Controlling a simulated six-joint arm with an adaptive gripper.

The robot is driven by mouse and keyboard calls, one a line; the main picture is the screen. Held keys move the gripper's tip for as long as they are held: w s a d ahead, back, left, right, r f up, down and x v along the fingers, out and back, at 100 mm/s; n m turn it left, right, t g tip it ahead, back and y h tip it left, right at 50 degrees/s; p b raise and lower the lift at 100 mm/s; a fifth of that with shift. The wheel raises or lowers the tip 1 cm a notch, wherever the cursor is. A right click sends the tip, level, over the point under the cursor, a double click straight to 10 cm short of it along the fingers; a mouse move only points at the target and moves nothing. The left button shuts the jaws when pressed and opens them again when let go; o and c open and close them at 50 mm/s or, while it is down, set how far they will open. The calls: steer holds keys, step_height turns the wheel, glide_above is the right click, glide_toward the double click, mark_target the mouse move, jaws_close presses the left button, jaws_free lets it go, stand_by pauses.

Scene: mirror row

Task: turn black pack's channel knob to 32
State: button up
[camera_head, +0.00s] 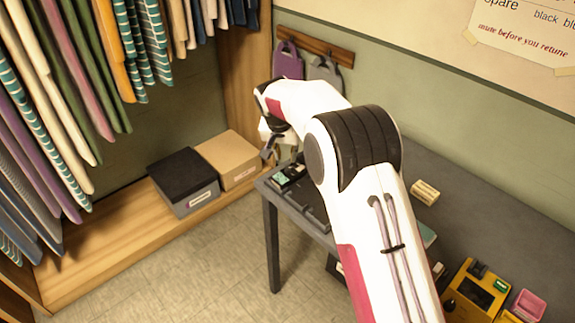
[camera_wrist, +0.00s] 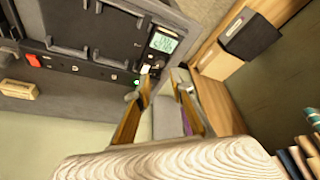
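The black pack (camera_head: 288,175) lies at the near left end of the dark table, with a small greenish screen. In the wrist view its lit screen (camera_wrist: 163,42) shows digits too blurred to read. A small green light (camera_wrist: 137,82) and a small pale part (camera_wrist: 145,69) show near the fingertips; I cannot tell which part is the channel knob. My gripper (camera_wrist: 165,86) is open, its two fingers apart with nothing visible between them. In the head view my gripper (camera_head: 269,150) is just behind and left of the pack, partly hidden by the arm.
The dark table (camera_head: 487,215) runs to the right, with a wooden block (camera_head: 425,192), a yellow device (camera_head: 475,290) and a pink box (camera_head: 528,305). Boxes (camera_head: 185,180) stand on a wooden platform left of the table. Clothes hang above. Two bags (camera_head: 289,62) hang on the wall.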

mark_target(288, 168)
steer(key=shift+f, duration=0.1)
steer(key=shift+x, duration=3.85)
jaws_close()
